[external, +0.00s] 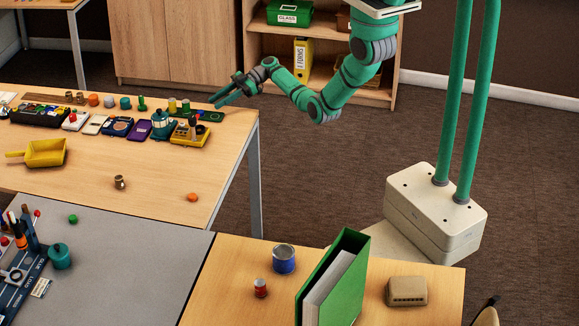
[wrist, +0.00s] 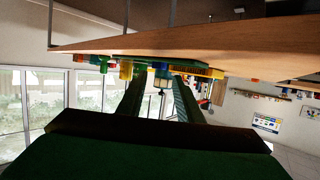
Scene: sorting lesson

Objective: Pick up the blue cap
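A small blue-teal cap-like piece (external: 125,103) stands in the row of small things along the back of the left wooden table (external: 150,190); I cannot tell for sure that it is the blue cap. My gripper (external: 217,101) is near the back right corner of that table, to the right of the row and apart from the piece. In the wrist view, the two green fingers of my gripper (wrist: 158,92) are spread with nothing held between them. That view looks upside down, and I cannot pick out the cap there.
A yellow scoop (external: 45,153) lies at the left. The table's front middle is mostly clear.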

